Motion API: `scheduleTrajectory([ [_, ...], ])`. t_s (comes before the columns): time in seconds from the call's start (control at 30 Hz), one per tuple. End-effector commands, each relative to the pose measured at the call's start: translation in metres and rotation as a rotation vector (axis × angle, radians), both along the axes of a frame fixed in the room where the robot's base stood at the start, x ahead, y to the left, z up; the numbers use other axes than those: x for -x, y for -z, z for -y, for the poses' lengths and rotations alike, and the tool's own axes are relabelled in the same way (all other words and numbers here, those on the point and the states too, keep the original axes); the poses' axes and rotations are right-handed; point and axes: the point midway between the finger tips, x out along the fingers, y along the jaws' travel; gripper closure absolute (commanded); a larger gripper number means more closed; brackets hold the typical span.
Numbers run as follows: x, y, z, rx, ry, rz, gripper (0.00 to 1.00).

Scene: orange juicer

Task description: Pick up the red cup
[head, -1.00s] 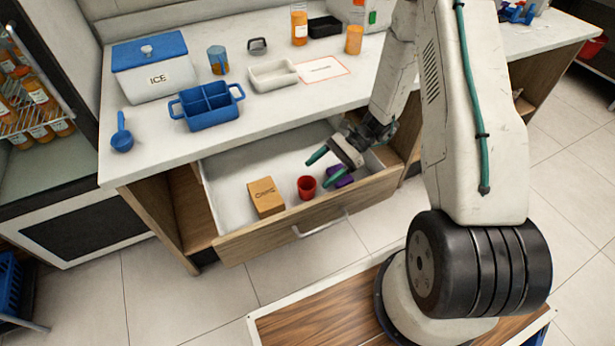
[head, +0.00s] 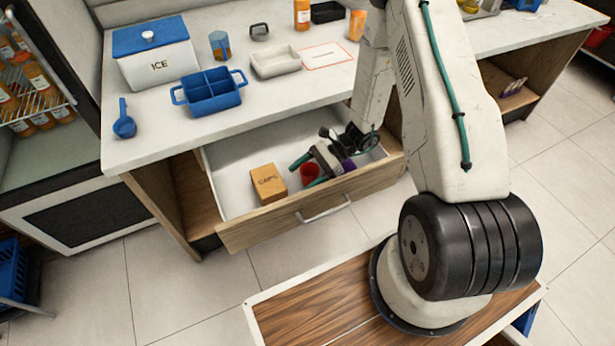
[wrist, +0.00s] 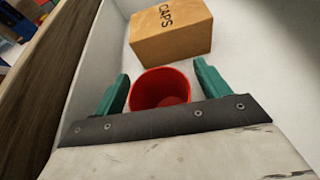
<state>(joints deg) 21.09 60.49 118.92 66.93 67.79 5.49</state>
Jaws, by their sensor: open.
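The red cup (head: 309,172) stands upright in the open drawer (head: 235,200), partly hidden behind my gripper in the head view. My gripper (head: 307,173) is open, with its green fingers reaching down into the drawer around the cup. In the wrist view the red cup (wrist: 162,90) lies between the two open fingers of my gripper (wrist: 160,88), with a finger on its left and one on its right. I see small gaps between the fingers and the cup wall. The lower part of the cup is hidden by the gripper's palm.
A cardboard box marked CAPS (head: 268,184) stands left of the cup in the drawer; it also shows just beyond the cup in the wrist view (wrist: 172,32). A purple object (head: 348,164) is partly hidden by my gripper. The drawer's front wall (head: 310,205) is close by.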

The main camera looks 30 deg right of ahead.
Motion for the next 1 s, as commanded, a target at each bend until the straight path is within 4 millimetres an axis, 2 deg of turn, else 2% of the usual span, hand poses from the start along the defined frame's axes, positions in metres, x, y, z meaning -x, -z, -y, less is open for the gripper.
scheduleTrajectory([
  [0.07,0.000,0.000,0.000,0.000,-0.001,0.000,0.25],
  [0.23,0.000,0.000,-0.001,0.000,-0.002,0.000,0.72],
  [0.67,0.000,-0.007,-0.001,0.000,-0.003,0.001,0.72],
  [0.83,-0.001,-0.029,-0.001,0.001,-0.003,0.003,0.72],
  [1.0,-0.001,-0.064,-0.001,0.001,-0.002,0.004,0.72],
])
